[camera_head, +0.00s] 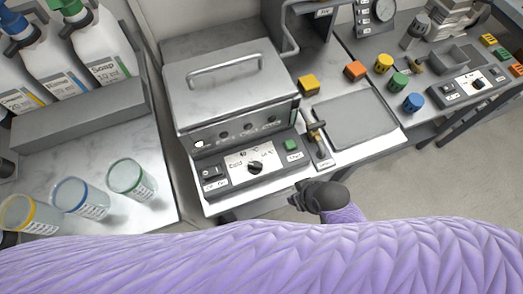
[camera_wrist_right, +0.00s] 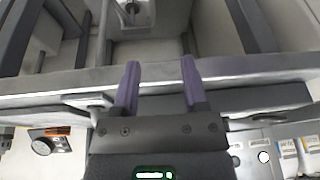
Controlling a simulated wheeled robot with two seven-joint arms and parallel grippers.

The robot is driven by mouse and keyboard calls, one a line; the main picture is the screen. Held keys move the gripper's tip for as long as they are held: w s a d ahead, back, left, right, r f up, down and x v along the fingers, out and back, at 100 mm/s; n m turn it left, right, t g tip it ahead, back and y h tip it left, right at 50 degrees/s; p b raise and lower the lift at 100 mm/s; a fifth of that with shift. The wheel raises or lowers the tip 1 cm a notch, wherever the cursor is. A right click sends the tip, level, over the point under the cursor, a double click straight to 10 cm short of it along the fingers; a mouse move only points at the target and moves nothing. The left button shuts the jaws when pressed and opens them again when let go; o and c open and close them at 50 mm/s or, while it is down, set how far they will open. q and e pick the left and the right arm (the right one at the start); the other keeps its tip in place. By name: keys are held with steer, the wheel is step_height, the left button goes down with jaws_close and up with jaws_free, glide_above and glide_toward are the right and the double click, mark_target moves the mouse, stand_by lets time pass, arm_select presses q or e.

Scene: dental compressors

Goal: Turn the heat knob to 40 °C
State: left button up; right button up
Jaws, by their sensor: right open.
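The heat knob (camera_head: 255,167) is a small black dial on a white panel at the front of the metal box unit. Its pointer direction is too small to read with certainty, and most panel labels are blurred. My right gripper (camera_head: 298,196) is low and to the right of the knob, in front of the bench edge and apart from the panel. In the right wrist view its two purple fingers (camera_wrist_right: 158,88) are spread with nothing between them. My left gripper is not in view.
A black switch (camera_head: 211,172) and a green button (camera_head: 291,145) flank the knob. A brass valve (camera_head: 319,140) stands at the right. Glass beakers (camera_head: 130,178) stand on the left counter.

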mark_target(255, 164)
steer(key=w+a+r+n, duration=0.1)
steer(key=w+r, duration=0.1)
steer(key=r, duration=0.1)
steer(key=w+a+r+n+y, duration=0.1)
steer(key=a+r, duration=0.1)
steer(key=r, duration=0.1)
steer(key=w+a+r+n+y, duration=0.1)
steer(key=w+a+r+n, duration=0.1)
steer(key=r, duration=0.1)
steer(key=shift+w+a+p, duration=0.25)
steer(key=shift+w+p, duration=0.1)
steer(key=shift+p, duration=0.05)
steer(key=a+r+n, duration=0.1)
steer(key=w+r+n, duration=0.1)
steer(key=shift+w+a+r+n+y, duration=0.1)
steer(key=shift+a+r+n+y, duration=0.2)
steer(key=shift+a+r+y, duration=0.1)
steer(key=a+f+n+b, duration=0.1)
steer(key=f+n+g, duration=0.1)
steer(key=f+n, duration=0.1)
steer(key=a+f+n+g+b, duration=0.1)
steer(key=f, duration=0.1)
steer(key=shift+a+f+b, duration=0.2)
steer(key=shift+a+b, duration=0.1)
steer(key=shift+a+f, duration=0.1)
steer(key=shift+f, duration=0.1)
